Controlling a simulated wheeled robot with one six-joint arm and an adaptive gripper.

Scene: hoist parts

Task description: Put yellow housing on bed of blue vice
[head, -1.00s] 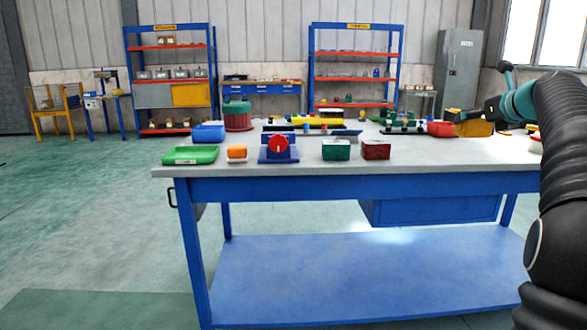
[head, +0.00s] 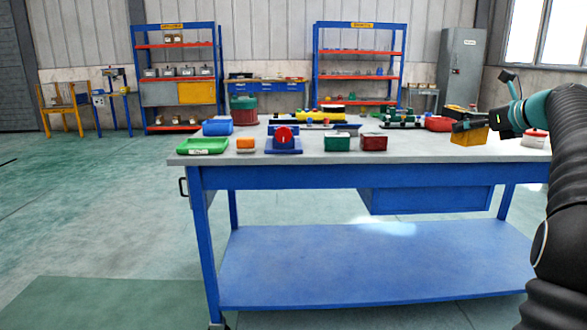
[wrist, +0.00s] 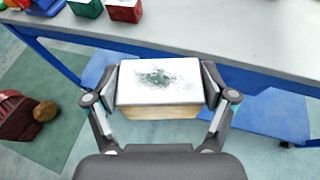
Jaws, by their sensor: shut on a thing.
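My gripper (wrist: 160,95) is shut on the yellow housing, with one finger on each side of it. In the wrist view the housing (wrist: 158,80) shows a pale, dark-speckled top face and a tan side. In the head view the yellow housing (head: 470,137) is held at the right, near the right part of the workbench; the wrist view shows floor and the bench's front edge around it. The blue vice (head: 283,144) with a red round part stands at the left front of the bench top. Its bed is too small to make out clearly.
On the workbench (head: 400,158), a green tray (head: 203,146) and an orange block (head: 246,144) lie left of the vice. A green box (head: 338,143) and a dark red box (head: 374,142) stand right of it. Bench top between the red box and the housing is clear.

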